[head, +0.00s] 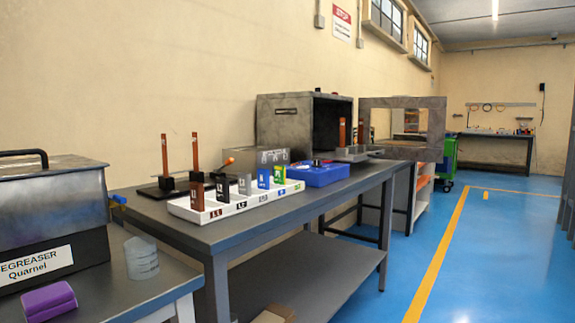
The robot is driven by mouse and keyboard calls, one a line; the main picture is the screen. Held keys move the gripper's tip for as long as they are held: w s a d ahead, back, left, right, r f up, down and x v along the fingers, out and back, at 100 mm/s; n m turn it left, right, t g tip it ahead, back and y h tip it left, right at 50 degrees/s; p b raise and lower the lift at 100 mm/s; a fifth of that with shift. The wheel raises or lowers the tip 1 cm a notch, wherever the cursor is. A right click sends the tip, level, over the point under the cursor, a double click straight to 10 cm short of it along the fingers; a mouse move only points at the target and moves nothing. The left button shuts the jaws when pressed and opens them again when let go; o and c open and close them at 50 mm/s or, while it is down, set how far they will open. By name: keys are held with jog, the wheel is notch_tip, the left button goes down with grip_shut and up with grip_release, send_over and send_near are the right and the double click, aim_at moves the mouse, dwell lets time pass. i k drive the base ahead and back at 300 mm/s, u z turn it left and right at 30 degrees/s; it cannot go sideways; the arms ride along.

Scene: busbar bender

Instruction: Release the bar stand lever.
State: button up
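A low black bar stand (160,191) is on the grey workbench near its left end. Two upright copper-coloured bars stand in its black blocks, a left bar (164,153) and a right bar (196,152). A lever with an orange knob (229,161) rises at a slant to the right of the bars, on a thin dark rod. The foot of the lever is partly hidden behind a row of labelled blocks, so I cannot tell if it is latched. My gripper is not in view.
A white tray (240,207) of labelled blocks lies in front of the stand. A blue bin (320,175) and an open grey metal box (305,122) are to the right. A degreaser tank (50,200) and purple item (47,300) are at left. The blue floor (490,240) is clear at right.

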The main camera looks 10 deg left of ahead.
aim_at(229, 162)
jog(key=u, duration=0.3)
jog(key=i, duration=0.85)
jog(key=u, duration=1.05)
jog(key=k, duration=1.25)
jog(key=z, duration=0.45)
jog(key=i, duration=1)
jog(key=u, duration=0.05)
